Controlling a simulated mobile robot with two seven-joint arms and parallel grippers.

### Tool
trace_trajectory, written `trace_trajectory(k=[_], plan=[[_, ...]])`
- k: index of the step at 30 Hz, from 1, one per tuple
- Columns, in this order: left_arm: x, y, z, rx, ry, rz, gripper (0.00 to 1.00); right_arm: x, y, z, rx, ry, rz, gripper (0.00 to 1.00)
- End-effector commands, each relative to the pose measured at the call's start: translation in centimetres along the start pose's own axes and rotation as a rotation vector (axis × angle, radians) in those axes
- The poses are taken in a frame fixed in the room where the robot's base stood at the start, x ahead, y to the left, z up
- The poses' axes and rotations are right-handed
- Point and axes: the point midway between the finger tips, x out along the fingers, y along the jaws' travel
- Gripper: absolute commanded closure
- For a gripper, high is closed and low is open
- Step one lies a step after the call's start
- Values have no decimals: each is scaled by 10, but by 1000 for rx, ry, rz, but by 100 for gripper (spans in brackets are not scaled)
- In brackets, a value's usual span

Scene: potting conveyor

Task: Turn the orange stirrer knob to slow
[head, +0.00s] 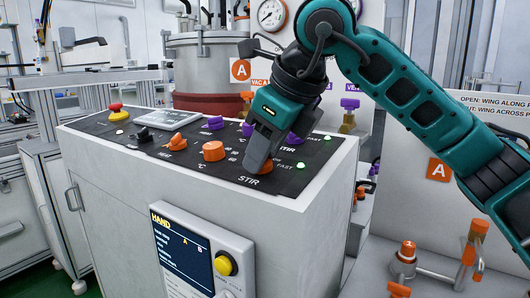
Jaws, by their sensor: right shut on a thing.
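The orange stirrer knob (265,167) sits at the front right of the black control panel, just above the printed word STIR. My right gripper (256,160) comes down over it from above and is shut on it. The fingers hide much of the knob, so I cannot tell which mark it points to. A FAST label (299,167) is printed to its right; any slow mark is hidden or too small to read. My left gripper is not in view.
Another round orange knob (214,151), an orange lever knob (178,139), a black knob (143,135) and a red emergency button (117,112) stand left on the panel. Purple knobs (216,123) are behind. A hand unit (203,255) hangs on the cabinet front.

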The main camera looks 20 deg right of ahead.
Motion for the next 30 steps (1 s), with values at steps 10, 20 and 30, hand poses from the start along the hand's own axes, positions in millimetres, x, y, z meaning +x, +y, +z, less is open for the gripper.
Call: trace_trajectory(k=[10, 20, 30], plan=[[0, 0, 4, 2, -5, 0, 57, -1, 0, 0, 33, 1, -19, 93], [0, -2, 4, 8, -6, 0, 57, -1, 0, 0, 32, 1, -18, 54], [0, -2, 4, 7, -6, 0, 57, 0, 0, 0, 31, 1, -17, 37]])
